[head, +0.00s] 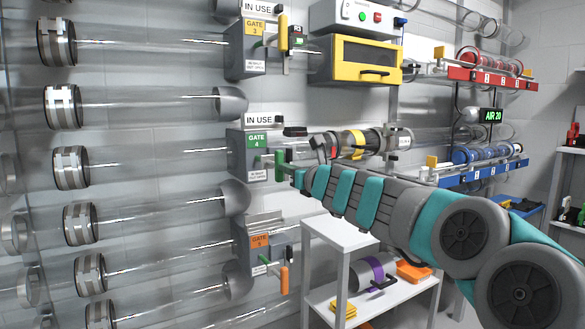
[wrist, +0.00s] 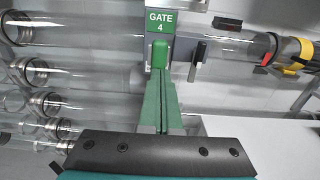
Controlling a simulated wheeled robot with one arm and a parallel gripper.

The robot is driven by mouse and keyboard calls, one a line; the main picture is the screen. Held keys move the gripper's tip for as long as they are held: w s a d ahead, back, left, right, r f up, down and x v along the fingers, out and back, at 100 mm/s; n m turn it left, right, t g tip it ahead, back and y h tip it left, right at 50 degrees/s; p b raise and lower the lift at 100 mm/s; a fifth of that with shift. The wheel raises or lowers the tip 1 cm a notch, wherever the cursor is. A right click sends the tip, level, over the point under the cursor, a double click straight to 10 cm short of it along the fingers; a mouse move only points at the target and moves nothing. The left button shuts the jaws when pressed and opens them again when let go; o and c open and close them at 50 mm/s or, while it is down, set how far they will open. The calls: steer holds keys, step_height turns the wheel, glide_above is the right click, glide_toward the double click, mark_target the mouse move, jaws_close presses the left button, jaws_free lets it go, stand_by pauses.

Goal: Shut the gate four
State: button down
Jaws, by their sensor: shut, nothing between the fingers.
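Gate four is a grey box with a green "GATE 4" label (head: 256,140); the label also shows in the wrist view (wrist: 160,22). Its green handle (head: 280,158) is on the box's right side, and in the wrist view the green grip (wrist: 159,58) stands upright just below the label. My gripper (wrist: 161,88) is shut and empty, its teal fingers pointing at the grip's lower end. The fingertips look very close to the grip; I cannot tell if they touch. In the head view my arm comes in from the right and partly hides the area beside the handle.
Gate 3 (head: 255,30) with a yellow handle is above, and gate 5 (head: 260,240) with an orange handle is below. A carrier with a yellow band (head: 357,143) lies right of gate four. A white shelf (head: 340,232) stands below my arm.

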mark_target(275, 162)
steer(key=p+x, duration=0.3)
steer(key=x, duration=0.4)
steer(key=shift+r, duration=0.2)
steer(key=shift+s+d+r, duration=0.1)
steer(key=shift+d+r, duration=0.05)
steer(key=shift+r, duration=0.05)
steer(key=shift+f, duration=0.1)
